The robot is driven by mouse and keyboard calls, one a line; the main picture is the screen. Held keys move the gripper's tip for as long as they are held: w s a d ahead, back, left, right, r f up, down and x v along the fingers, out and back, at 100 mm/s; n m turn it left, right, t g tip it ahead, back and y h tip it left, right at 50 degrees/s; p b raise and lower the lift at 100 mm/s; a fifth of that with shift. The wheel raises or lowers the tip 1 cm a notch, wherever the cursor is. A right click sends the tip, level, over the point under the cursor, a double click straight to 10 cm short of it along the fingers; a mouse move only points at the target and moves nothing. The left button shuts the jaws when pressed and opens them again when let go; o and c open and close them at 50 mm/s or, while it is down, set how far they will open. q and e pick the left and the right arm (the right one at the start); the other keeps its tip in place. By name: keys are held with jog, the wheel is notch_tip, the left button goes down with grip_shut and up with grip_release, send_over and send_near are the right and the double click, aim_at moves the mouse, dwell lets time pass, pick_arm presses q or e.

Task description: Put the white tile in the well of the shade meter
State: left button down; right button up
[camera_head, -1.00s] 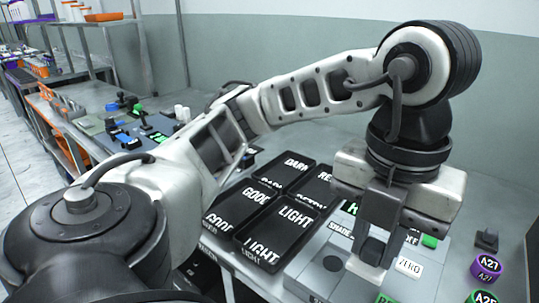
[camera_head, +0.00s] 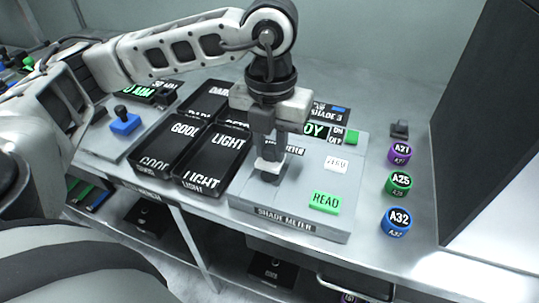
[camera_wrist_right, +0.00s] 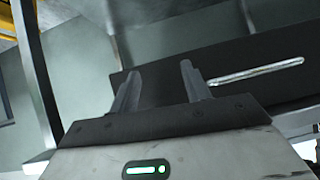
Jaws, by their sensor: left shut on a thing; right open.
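The shade meter (camera_head: 290,215) is a grey box on the table, with a green READ button (camera_head: 325,203), a white ZERO button (camera_head: 336,164) and a green-lit display (camera_head: 316,129). My left gripper (camera_head: 271,170) points down over the left part of its top, shut on a small pale piece, apparently the white tile. The fingers hide most of it. The well is not clearly visible; the fingers cover that area, and I cannot tell whether the tile touches the meter. My right gripper (camera_wrist_right: 158,85) is open and empty in the right wrist view.
Black trays, including LIGHT (camera_head: 213,158) and GOOD (camera_head: 170,143), stand left of the meter. Purple (camera_head: 400,153), green (camera_head: 397,184) and blue (camera_head: 396,222) labelled pots stand to its right. A dark panel with a bar handle (camera_wrist_right: 258,71) lies beyond my right fingers.

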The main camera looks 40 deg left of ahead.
aim_at(270, 156)
pick_arm(q)
jog(key=f, duration=0.3)
jog(key=shift+w+a+f+p, duration=0.3)
jog(key=shift+w+a+p, duration=0.05)
jog(key=shift+w+a, duration=0.05)
jog(key=shift+f, duration=0.55)
jog(key=c, duration=1.3)
grip_release()
jog(key=shift+o, duration=0.2)
jog(key=shift+w+r, duration=0.1)
jog(key=shift+r, duration=0.3)
notch_tip(270, 156, up, 12)
jog(key=shift+f, duration=0.2)
pick_arm(e)
jog(key=shift+s, duration=0.1)
